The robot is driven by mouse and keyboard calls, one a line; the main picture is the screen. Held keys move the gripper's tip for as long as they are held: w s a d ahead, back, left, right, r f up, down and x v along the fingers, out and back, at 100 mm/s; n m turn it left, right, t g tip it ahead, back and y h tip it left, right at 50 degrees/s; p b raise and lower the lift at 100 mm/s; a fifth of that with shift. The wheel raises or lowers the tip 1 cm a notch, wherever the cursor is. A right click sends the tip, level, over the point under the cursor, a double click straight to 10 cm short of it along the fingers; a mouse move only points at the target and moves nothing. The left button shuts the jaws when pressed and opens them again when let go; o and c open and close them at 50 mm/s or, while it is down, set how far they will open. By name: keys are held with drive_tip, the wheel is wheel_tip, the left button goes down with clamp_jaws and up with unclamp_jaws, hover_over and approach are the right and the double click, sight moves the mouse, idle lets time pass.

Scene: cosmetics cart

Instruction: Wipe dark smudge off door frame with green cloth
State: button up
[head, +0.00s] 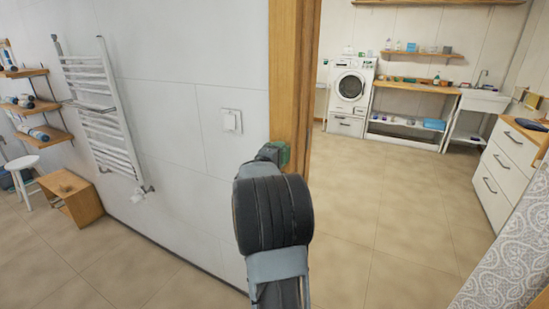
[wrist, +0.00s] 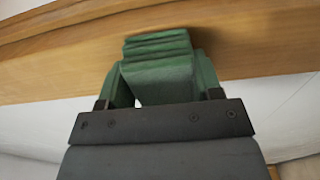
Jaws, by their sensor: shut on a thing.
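My gripper (wrist: 160,92) is shut on the green cloth (wrist: 158,58), which is folded in layers between the fingers. The cloth is up against the wooden door frame (wrist: 235,50) in the wrist view. In the head view the cloth (head: 283,153) shows as a small green patch at the frame's edge, beyond my dark arm. The door frame (head: 291,70) rises upright in the middle of the head view. I see no dark smudge in either view; the cloth and my arm hide part of the frame.
A white wall with a light switch (head: 231,120) and a towel radiator (head: 103,105) lies left of the frame. Through the doorway stand a washing machine (head: 349,88), a sink (head: 484,100) and white drawers (head: 508,160). A patterned curtain (head: 510,260) hangs at the lower right. The tiled floor in the doorway is clear.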

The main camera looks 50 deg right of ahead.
drive_tip(key=shift+s+d+f+b, duration=0.1)
drive_tip(key=shift+s+d+b, duration=0.15)
drive_tip(key=shift+s+b, duration=0.25)
drive_tip(key=shift+b, duration=0.5)
drive_tip(key=shift+w, duration=0.1)
drive_tip(key=shift+w+a, duration=0.25)
drive_tip(key=shift+w, duration=0.7)
drive_tip(key=shift+w+a, duration=0.2)
drive_tip(key=shift+w, duration=0.7)
drive_tip(key=shift+b, duration=0.3)
drive_tip(key=shift+a+f+b, duration=0.1)
drive_tip(key=shift+a+b, duration=0.45)
drive_tip(key=b+v, duration=0.2)
drive_tip(key=v, duration=0.4)
drive_tip(key=shift+s+a+b, duration=0.2)
drive_tip(key=shift+a+b, duration=0.15)
drive_tip(key=shift+b, duration=0.05)
